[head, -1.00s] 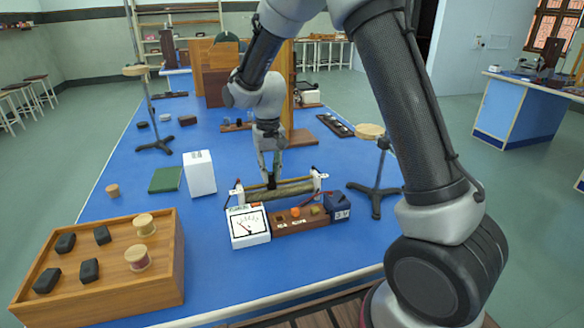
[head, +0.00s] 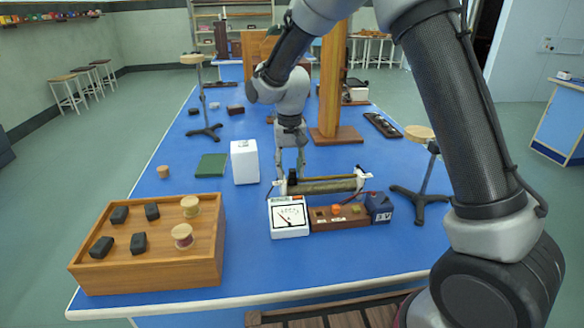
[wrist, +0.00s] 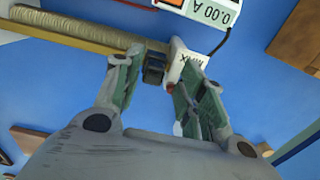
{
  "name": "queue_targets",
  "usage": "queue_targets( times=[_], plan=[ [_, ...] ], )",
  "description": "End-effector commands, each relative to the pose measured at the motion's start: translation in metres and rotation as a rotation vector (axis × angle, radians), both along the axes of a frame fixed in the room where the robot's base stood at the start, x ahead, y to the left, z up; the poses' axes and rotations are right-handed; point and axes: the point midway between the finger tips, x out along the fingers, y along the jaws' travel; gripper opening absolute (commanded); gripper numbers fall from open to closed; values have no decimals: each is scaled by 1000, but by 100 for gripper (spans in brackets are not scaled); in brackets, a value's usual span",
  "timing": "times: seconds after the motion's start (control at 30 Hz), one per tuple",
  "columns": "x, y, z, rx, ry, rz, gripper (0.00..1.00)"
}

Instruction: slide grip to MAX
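The rheostat (head: 325,186) lies on the blue bench, a long wound tube between two white ends. Its dark slide grip (head: 293,177) is near the tube's left end in the head view. In the wrist view, the slide grip (wrist: 153,68) sits close beside the white end block marked MAX (wrist: 183,63); a clear gap is hard to make out. My gripper (head: 291,168) reaches down over that end. In the wrist view my gripper (wrist: 158,80) has its fingers apart, one beside the grip on the tube side, the other across by the MAX block.
A white meter (head: 289,217) stands in front of the rheostat; its display reads 0.00 A in the wrist view. A wooden terminal board (head: 335,217) and blue 3 V battery (head: 378,207) are beside it. A wooden tray (head: 150,270) is at left, a stand (head: 420,195) at right.

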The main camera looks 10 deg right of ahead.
Motion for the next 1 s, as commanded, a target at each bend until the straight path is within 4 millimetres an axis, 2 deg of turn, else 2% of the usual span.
queue_targets(
  times=[0.23,0.37,0.8,1.0],
  plan=[
    [0,-2,0,-2,0,0,41],
    [1,-1,10,-1,-2,0,41],
    [1,0,100,0,-2,0,41],
    [0,0,118,-1,0,0,41]
  ],
)
